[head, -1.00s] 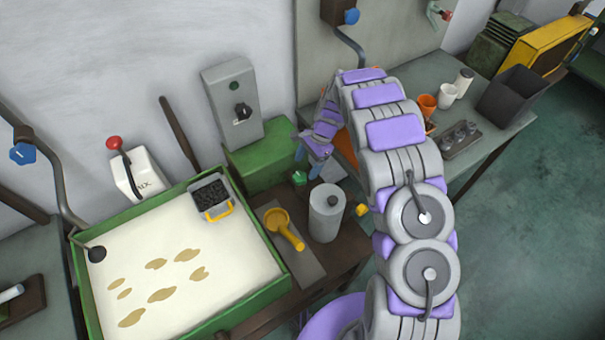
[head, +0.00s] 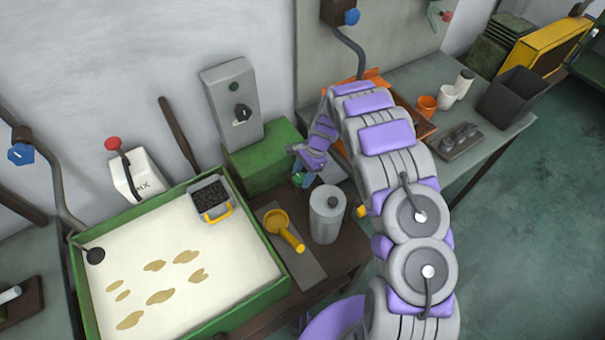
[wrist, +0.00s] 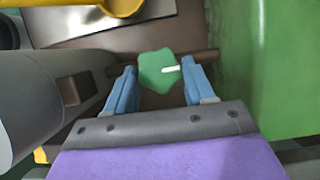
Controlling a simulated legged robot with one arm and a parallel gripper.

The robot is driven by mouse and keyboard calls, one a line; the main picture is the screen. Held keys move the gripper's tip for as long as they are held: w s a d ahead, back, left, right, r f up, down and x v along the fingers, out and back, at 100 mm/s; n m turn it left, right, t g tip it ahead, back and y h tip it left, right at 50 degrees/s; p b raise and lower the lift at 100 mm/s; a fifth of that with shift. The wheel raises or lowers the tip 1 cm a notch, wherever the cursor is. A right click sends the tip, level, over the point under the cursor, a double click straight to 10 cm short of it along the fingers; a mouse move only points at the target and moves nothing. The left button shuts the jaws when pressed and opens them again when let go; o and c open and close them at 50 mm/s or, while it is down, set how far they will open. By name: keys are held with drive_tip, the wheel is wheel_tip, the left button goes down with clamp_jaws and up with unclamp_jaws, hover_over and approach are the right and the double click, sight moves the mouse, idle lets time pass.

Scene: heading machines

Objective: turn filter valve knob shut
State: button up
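The valve knob (wrist: 156,72) is green and lobed, with a white pointer mark aimed right in the wrist view. It sits in front of a dark brown pipe (wrist: 206,55). My gripper (wrist: 159,67) is open, with one blue finger on each side of the knob. I cannot tell whether either finger touches it. In the head view my gripper (head: 300,170) is over the knob beside the grey canister, and its fingers mostly hide the knob.
A grey canister (head: 326,214) stands close to the gripper; its side (wrist: 50,100) fills the left of the wrist view. A green box (head: 262,160) is on the other side. A yellow scoop (head: 283,228) lies on a plate beside the green-framed tray (head: 180,328).

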drive_tip(key=c, duration=0.5)
drive_tip(key=shift+o, duration=0.2)
drive_tip(key=shift+r, duration=0.15)
drive_tip(key=shift+m+p, duration=0.3)
drive_tip(key=shift+p, duration=0.45)
drive_tip(key=o, duration=1)
drive_tip(key=shift+a, duration=0.1)
drive_tip(key=shift+o, duration=0.2)
drive_tip(key=p+v, duration=0.2)
drive_tip(key=v, duration=1.5)
